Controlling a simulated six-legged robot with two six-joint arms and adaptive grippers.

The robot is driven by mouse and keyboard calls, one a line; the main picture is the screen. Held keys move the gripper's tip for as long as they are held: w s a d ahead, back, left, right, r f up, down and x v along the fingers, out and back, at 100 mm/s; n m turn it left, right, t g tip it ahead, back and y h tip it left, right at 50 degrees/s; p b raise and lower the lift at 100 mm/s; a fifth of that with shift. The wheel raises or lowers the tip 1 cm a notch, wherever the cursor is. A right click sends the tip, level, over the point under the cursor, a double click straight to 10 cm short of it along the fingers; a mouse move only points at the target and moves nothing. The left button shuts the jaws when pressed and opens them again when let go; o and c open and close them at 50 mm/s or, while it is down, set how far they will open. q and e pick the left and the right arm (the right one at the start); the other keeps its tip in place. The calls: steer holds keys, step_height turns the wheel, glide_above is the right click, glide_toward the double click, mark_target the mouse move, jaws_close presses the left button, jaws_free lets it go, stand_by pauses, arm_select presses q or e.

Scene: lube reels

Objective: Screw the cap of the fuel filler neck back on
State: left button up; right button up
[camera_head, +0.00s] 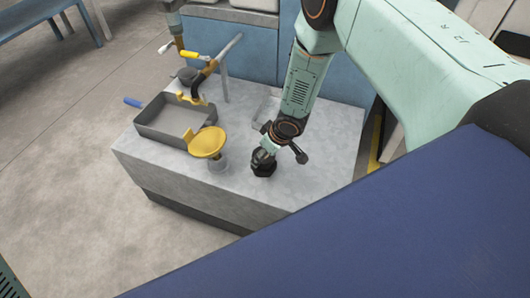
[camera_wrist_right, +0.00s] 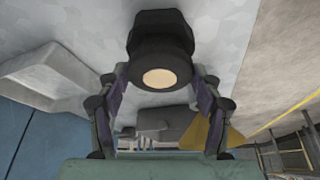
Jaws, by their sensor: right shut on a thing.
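The black filler neck (camera_head: 263,169) stands on the grey bench, right of the yellow funnel. In the right wrist view a dark round piece with a pale disc (camera_wrist_right: 159,78), which looks like the cap, lies in line with a wider black body (camera_wrist_right: 160,30). I cannot tell where cap and neck meet or whether the cap is threaded. My right gripper (camera_head: 266,155) reaches down over it from above. In the right wrist view its fingers (camera_wrist_right: 160,88) close on either side of the dark piece. My left gripper is not in view.
A yellow funnel (camera_head: 207,141) on a clear jar stands close left of my right gripper. A shallow metal tray (camera_head: 267,106) lies behind. The bench's front right is clear.

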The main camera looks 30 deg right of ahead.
stand_by(0.4)
steer(key=shift+a+m+h+p, duration=0.1)
steer(key=shift+m+h+p, duration=0.2)
steer(key=shift+m, duration=0.4)
steer(key=m+h+p, duration=0.1)
steer(key=m+p, duration=0.1)
steer(key=shift+r+t+p, duration=0.15)
steer(key=shift+t+p, duration=0.15)
steer(key=shift+m+p, duration=0.5)
steer(key=shift+m, duration=0.4)
steer(key=shift+h, duration=0.3)
steer(key=shift+a+m+p, duration=0.1)
steer(key=shift+m+p, duration=0.35)
steer(key=shift+m, duration=0.15)
steer(key=shift+w+m+h, duration=0.1)
steer(key=shift+m+h, duration=0.4)
steer(key=shift+m, duration=0.2)
steer(key=shift+m+h+b, duration=0.4)
steer(key=shift+m+b, duration=0.2)
steer(key=shift+m, duration=0.6)
